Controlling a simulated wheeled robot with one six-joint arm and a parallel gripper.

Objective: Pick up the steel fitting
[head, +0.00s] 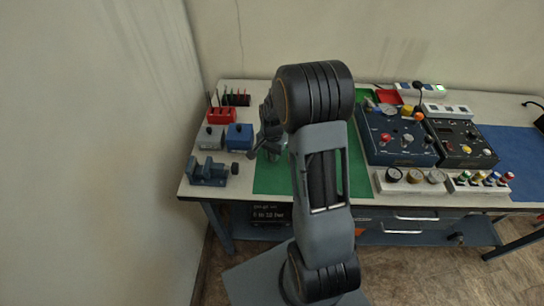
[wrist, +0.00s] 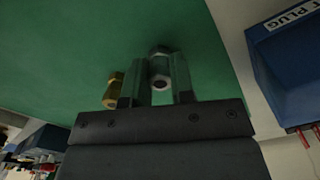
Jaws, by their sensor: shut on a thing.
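The steel fitting (wrist: 160,68) shows in the wrist view as a silver hex piece with a dark bore facing the camera. It sits between the two fingers of my gripper (wrist: 160,82), which are shut on it. A brass fitting (wrist: 113,88) is just left of the left finger; I cannot tell how far apart they are. In the head view my gripper (head: 270,146) is small and dark beside my arm, over the green mat (head: 272,180). The steel fitting cannot be made out there. I cannot tell whether it touches the mat.
A blue bin (wrist: 291,58) with a partly visible "PLUG" label is at the right in the wrist view. In the head view, a vise (head: 208,173), grey box (head: 211,138) and red rack (head: 221,115) stand left. A blue control panel (head: 397,145) and gauges (head: 415,178) stand right.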

